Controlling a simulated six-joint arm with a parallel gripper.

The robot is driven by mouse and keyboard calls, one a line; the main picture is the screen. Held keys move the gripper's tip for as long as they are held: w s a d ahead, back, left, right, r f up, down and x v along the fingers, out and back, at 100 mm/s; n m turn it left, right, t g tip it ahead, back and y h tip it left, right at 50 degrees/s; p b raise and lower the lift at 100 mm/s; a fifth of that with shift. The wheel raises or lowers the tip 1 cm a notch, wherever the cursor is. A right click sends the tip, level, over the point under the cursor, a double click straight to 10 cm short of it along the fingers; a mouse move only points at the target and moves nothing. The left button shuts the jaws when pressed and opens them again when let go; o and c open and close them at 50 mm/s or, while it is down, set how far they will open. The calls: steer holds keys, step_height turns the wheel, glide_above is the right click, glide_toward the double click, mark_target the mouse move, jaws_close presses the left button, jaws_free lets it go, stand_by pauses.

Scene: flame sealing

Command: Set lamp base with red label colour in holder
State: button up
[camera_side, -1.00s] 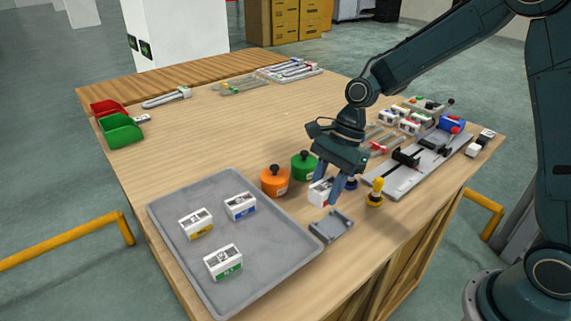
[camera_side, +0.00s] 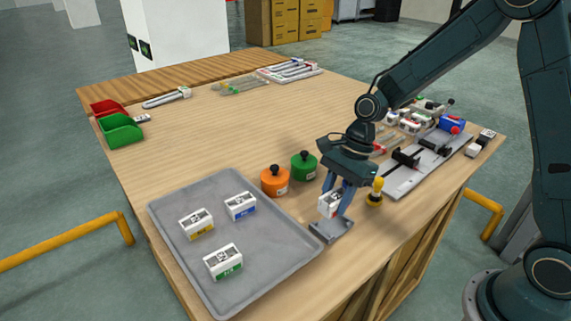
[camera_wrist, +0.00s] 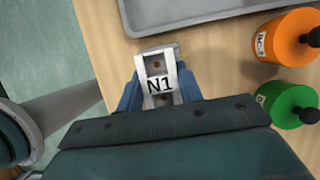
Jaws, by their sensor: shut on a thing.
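My gripper (camera_side: 338,199) is shut on a white lamp base (camera_side: 328,204), held upright above the grey holder (camera_side: 331,236). In the wrist view the lamp base (camera_wrist: 159,84) shows "N1" on its top between my two blue fingers. A little red shows low on its side in the side view; most of its label is hidden by a finger. In the wrist view the holder (camera_wrist: 158,50) shows just beyond the lamp base and is partly covered by it. I cannot tell whether the base touches the holder.
A grey tray (camera_side: 165,203) left of the holder bears lamp bases with yellow (camera_side: 196,222), blue (camera_side: 240,205) and green (camera_side: 223,261) labels. An orange pot (camera_side: 273,182), a green pot (camera_side: 304,165) and a yellow-topped item (camera_side: 376,191) stand close to my gripper.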

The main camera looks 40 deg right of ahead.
mark_target(332, 226)
steer(key=shift+f, duration=2.75)
steer(key=o, duration=1.1)
steer(key=shift+c, duration=0.2)
steer(key=v, duration=1.4)
